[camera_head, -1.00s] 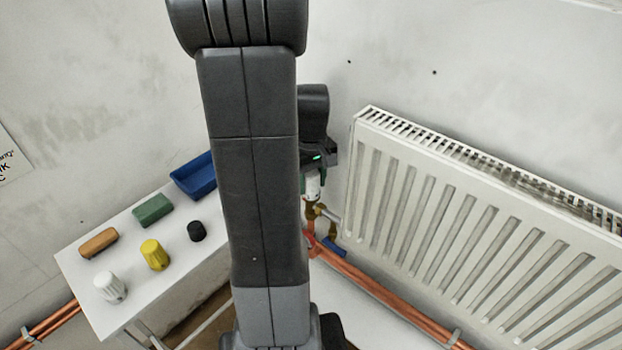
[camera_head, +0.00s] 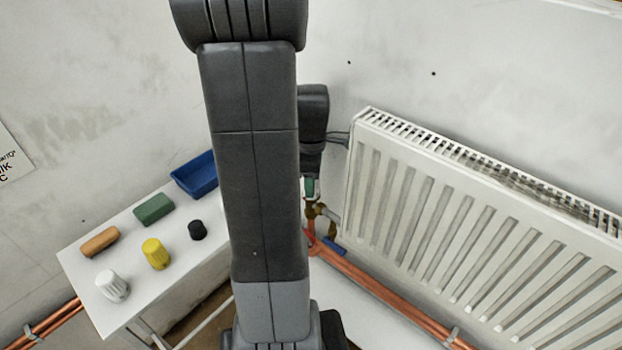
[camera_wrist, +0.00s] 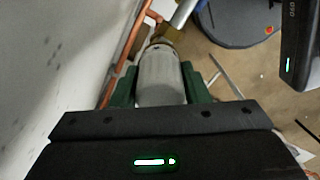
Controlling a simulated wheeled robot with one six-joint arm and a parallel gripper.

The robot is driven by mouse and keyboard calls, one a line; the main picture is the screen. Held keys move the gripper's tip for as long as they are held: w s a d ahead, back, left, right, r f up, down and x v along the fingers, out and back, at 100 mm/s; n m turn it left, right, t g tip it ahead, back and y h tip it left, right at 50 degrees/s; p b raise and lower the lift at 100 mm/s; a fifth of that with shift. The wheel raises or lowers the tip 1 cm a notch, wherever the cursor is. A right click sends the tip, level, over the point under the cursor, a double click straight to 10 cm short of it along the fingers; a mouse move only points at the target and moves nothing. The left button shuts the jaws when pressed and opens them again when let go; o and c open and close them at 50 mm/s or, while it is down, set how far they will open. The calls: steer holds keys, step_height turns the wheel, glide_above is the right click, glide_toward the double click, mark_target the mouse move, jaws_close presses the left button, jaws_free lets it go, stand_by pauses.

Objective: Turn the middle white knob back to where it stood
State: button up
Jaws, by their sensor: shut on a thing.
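The white knob (camera_wrist: 162,78) sits on a brass valve fitting (camera_wrist: 161,42) in the wrist view. My gripper (camera_wrist: 160,88) is shut on it, with a green finger pad on each side. In the head view my gripper (camera_head: 309,187) is at the pipework left of the radiator, and its green finger covers most of the knob. The knob's marking is not visible in the wrist view. No other wall-mounted white knob is clearly visible.
The white radiator (camera_head: 480,235) stands close on the right. Copper pipes (camera_head: 385,295) and a blue lever (camera_head: 335,246) lie below the valve. A white table (camera_head: 75,262) on the left holds a loose white knob (camera_head: 112,286), a yellow knob (camera_head: 156,254) and a blue tray (camera_head: 196,186).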

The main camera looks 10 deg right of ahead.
steer(key=shift+n, duration=1.1)
steer(key=o, duration=1)
step_height(320, 180, up, 14)
steer(key=shift+f+p, duration=0.1)
steer(key=shift+p, duration=0.3)
